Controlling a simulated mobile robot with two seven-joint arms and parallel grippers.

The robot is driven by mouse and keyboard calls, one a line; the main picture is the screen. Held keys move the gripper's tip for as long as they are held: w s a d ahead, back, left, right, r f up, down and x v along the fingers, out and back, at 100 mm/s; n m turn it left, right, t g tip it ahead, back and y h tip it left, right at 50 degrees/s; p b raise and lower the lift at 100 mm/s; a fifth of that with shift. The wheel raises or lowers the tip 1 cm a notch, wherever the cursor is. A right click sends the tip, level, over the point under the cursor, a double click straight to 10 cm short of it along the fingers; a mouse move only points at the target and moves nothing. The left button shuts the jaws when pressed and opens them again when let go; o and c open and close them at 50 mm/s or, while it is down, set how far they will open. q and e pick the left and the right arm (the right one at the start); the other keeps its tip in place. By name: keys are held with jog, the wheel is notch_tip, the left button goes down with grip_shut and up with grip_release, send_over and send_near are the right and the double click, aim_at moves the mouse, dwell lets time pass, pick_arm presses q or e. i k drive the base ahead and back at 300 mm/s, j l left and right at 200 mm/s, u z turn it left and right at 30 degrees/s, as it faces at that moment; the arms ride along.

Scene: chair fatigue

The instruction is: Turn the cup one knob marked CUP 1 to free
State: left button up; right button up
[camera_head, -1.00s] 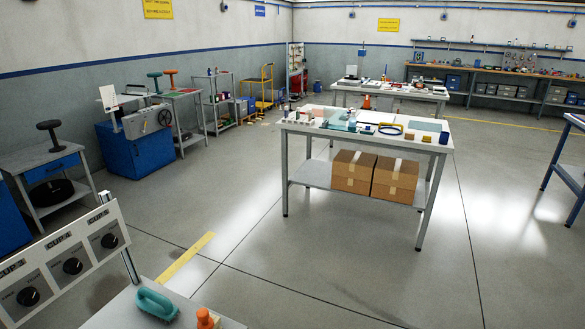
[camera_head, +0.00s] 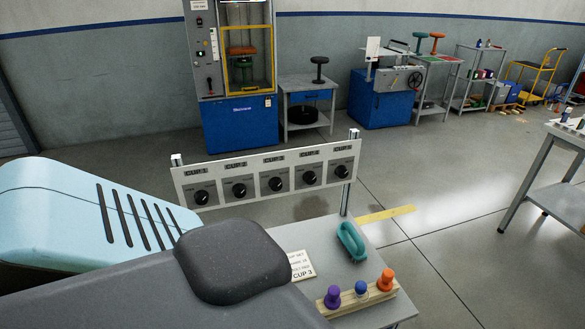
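A pale panel (camera_head: 222,188) with a row of several black knobs stands on two posts at the back of a grey bench. The leftmost knob (camera_head: 201,198) sits near the panel's left end, with a second knob (camera_head: 239,190) to its right. Each knob has a small label above it. Neither gripper is in view, and nothing touches the knobs.
A blue machine (camera_head: 239,125) stands behind the panel. Open floor lies to the right.

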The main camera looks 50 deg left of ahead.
aim_at(201, 196)
jog(key=j+u, duration=0.1)
jog(key=u, duration=1.75)
